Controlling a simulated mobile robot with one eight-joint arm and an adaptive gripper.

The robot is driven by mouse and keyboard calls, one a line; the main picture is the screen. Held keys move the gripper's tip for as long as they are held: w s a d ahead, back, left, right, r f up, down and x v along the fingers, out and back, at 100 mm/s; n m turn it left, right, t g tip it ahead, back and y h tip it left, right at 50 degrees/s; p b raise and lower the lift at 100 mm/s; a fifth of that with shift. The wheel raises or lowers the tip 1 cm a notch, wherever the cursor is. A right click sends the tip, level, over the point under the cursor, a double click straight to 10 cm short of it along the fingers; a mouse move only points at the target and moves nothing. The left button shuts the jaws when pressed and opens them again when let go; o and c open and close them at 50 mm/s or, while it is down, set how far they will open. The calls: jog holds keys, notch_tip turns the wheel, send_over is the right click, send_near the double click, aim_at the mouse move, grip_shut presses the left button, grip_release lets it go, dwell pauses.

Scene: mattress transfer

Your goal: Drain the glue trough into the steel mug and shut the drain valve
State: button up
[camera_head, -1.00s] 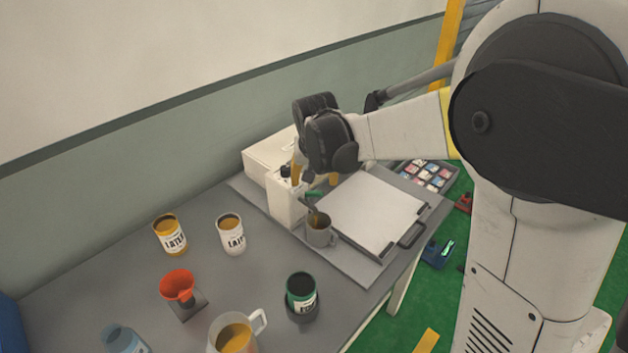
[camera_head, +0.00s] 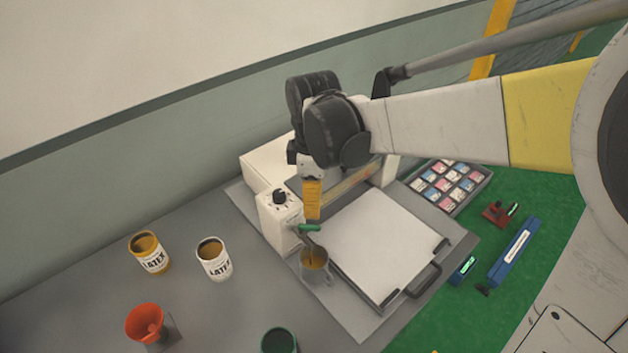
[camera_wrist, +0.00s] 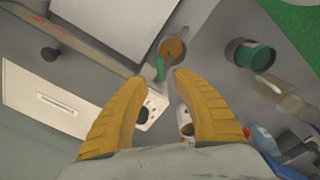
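The steel mug (camera_head: 314,272) stands on the machine's base plate under the drain spout (camera_head: 313,243), with amber glue inside; it also shows in the wrist view (camera_wrist: 173,50). The drain valve has a green handle (camera_head: 309,228), which lies between and beyond my fingertips in the wrist view (camera_wrist: 160,70). My gripper (camera_wrist: 160,79) has its two yellow fingers apart, with nothing held between them. In the head view it points down just above the handle. The glue trough seems to be the amber-brown strip (camera_head: 352,186) behind the white plate, partly hidden by my wrist.
A control box with a black knob (camera_head: 279,196) stands left of the spout. Yellow (camera_head: 150,254) and white (camera_head: 214,260) latex cans, an orange funnel (camera_head: 146,322) and a dark green can (camera_head: 278,342) stand on the table. A white plate (camera_head: 388,245) lies right of the mug.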

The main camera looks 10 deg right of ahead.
aim_at(314, 226)
notch_tip(314, 226, down, 9)
jog(key=shift+r+b, duration=0.1)
jog(key=shift+b, duration=1.05)
grip_shut()
